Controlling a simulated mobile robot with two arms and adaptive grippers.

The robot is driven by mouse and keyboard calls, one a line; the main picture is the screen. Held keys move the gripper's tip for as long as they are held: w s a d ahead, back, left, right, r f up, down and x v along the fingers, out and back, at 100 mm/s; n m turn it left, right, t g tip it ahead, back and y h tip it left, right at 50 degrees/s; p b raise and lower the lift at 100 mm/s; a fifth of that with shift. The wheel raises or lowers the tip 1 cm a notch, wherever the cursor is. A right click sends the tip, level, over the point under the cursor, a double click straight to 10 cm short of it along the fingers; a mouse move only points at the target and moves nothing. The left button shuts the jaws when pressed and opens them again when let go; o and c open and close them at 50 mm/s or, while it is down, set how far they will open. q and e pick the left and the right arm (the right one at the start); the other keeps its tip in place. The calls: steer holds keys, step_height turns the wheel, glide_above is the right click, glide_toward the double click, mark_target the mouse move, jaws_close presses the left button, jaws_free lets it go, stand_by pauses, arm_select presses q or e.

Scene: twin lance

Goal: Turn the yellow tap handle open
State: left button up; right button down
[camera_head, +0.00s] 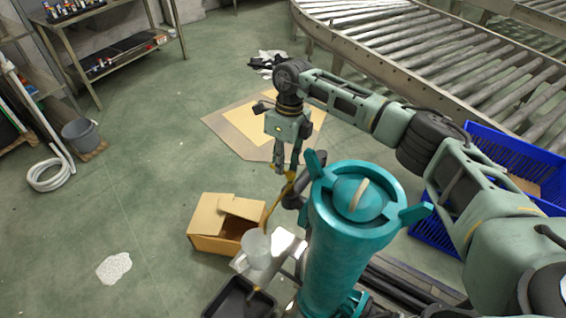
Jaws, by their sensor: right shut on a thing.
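My right gripper (283,170) hangs down from the arm that reaches in from the right. Its fingers are shut on the upper end of the yellow tap handle (285,189). The handle is a thin, slanted strip beside the teal cylinder (345,245), running down to the left. The tap's body is mostly hidden behind the cylinder, and its exact joint with the handle is too small to tell. A clear jug (257,249) stands below and left of the handle. My left gripper is not in view.
An open cardboard box (213,225) and a black tray (236,299) sit at the lower middle. A blue crate (510,150) and a roller conveyor (430,50) are at right. A bucket (82,136) stands at left. The green floor at left is mostly clear.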

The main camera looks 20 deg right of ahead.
steer(key=shift+s+a, duration=0.15)
steer(key=shift+a, duration=0.1)
steer(key=shift+s+a+f+n+g+h+b, duration=0.15)
steer(key=shift+s+n+h+b, duration=0.4)
steer(key=shift+n+b, duration=1.7)
steer(key=shift+s+a+r+n+g+h+b, duration=0.15)
steer(key=shift+s+n+h+b, duration=0.4)
steer(key=shift+n+b, duration=1.7)
steer(key=shift+s+a+f+n+h+b, duration=0.2)
steer(key=shift+s+n+b, duration=0.7)
steer(key=shift+n, duration=2.5)
steer(key=shift+w+r, duration=0.1)
steer(key=c, duration=2)
jaws_free()
steer(key=shift+o, duration=0.5)
steer(key=shift+d+r, duration=0.1)
steer(key=shift+r, duration=0.05)
